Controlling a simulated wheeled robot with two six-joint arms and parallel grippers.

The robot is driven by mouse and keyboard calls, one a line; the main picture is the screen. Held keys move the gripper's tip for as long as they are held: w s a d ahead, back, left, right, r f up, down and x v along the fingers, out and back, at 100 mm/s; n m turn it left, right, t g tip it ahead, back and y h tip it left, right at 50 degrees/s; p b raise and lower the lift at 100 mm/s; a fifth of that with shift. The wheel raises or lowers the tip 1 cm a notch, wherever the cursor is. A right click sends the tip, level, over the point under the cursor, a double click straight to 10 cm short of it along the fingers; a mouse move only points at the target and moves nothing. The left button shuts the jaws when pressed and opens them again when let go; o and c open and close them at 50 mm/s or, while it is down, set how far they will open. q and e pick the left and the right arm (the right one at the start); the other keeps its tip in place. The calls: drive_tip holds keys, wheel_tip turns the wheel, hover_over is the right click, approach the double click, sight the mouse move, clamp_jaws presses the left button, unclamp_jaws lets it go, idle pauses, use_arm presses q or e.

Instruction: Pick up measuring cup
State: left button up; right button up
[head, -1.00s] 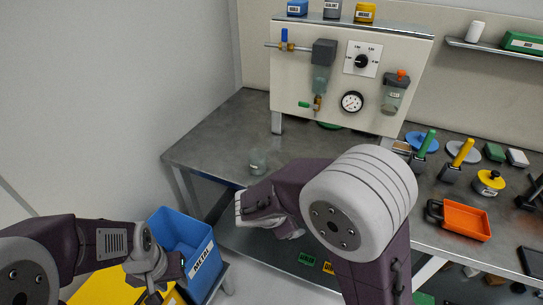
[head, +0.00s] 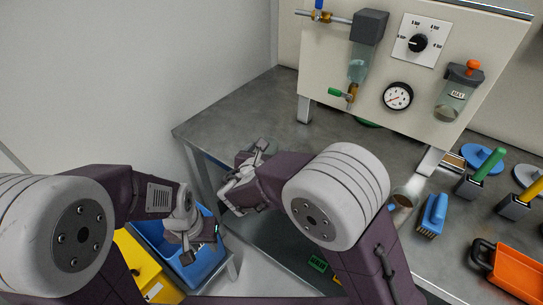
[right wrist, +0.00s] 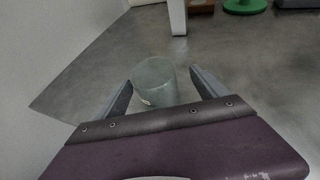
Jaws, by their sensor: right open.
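The measuring cup (right wrist: 155,80) is a translucent grey-green cup standing upright on the grey workbench in the right wrist view. My right gripper is open, with one finger on each side of the cup's near part in the right wrist view. I cannot tell whether either finger touches it. My left gripper (head: 200,248) hangs over the blue bin, away from the cup; whether its jaws are open does not show clearly.
The bench (head: 235,125) is clear around the cup. A white panel (head: 335,80) with a gauge and valves stands behind on legs. A blue brush (head: 433,215) and orange tray (head: 515,270) lie right. A blue bin (head: 207,275) and yellow bin (head: 140,270) stand below left.

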sight(273, 145)
drive_tip(key=x, duration=0.5)
drive_tip(key=shift+d+f, duration=0.1)
drive_tip(key=shift+d, duration=0.1)
drive_tip(key=shift+s, duration=0.1)
drive_tip(key=c, duration=1.4)
drive_tip(key=shift+o, duration=0.2)
wheel_tip(273, 145, up, 5)
drive_tip(key=shift+s+d+f+p, duration=0.1)
drive_tip(key=shift+d+p, duration=0.05)
drive_tip(key=shift+p, duration=0.3)
drive_tip(key=s+d+r, duration=0.6)
drive_tip(key=s+d, duration=0.1)
drive_tip(key=s, duration=0.1)
drive_tip(key=shift+s+d+r+p, duration=0.2)
drive_tip(key=shift+s+p, duration=0.15)
